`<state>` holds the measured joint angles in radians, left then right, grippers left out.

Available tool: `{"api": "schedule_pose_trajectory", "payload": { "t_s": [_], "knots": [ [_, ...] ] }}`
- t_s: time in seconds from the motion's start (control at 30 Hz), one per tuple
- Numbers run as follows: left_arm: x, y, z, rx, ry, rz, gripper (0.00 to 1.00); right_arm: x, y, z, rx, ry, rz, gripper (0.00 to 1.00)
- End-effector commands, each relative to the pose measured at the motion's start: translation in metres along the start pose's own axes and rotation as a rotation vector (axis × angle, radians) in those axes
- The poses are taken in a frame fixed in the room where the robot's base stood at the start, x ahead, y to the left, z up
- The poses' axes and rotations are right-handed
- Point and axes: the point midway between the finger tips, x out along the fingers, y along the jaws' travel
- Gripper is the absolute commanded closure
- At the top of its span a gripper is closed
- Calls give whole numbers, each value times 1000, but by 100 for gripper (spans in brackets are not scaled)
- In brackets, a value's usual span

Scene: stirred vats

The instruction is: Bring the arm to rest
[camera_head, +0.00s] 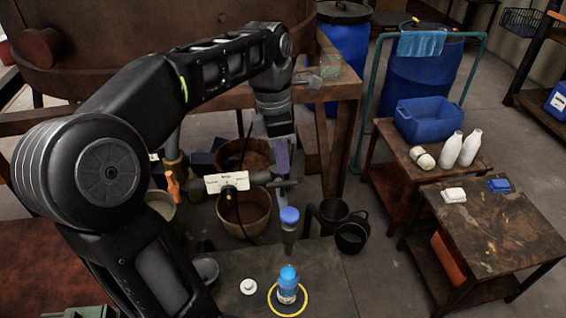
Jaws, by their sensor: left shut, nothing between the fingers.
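My left arm (190,75) comes in from the left, arches up over the scene and bends down at the elbow. Its left gripper (283,168) points downward near the middle of the view. It is shut and empty, in front of the wooden stand and close to the horizontal pipe with a white label (227,182). The fingertips show small, and I cannot tell whether they touch the pipe. My right gripper is not in view.
Below stands a grey bench (325,280) with a blue-capped bottle (287,287) inside a yellow ring and a small white lid (248,286). Right are low tables with white bottles (459,149) and a blue tub (428,119). Black buckets (351,238) stand on the open floor.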

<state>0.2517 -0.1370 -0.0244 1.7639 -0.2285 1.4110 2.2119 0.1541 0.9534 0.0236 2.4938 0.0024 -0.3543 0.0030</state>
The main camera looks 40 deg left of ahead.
Motion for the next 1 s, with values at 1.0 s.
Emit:
{"api": "schedule_pose_trajectory", "payload": {
  "t_s": [1.0],
  "knots": [
    [127, 53, 135, 1302, -136, 470, 100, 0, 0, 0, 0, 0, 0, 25]
  ]
}}
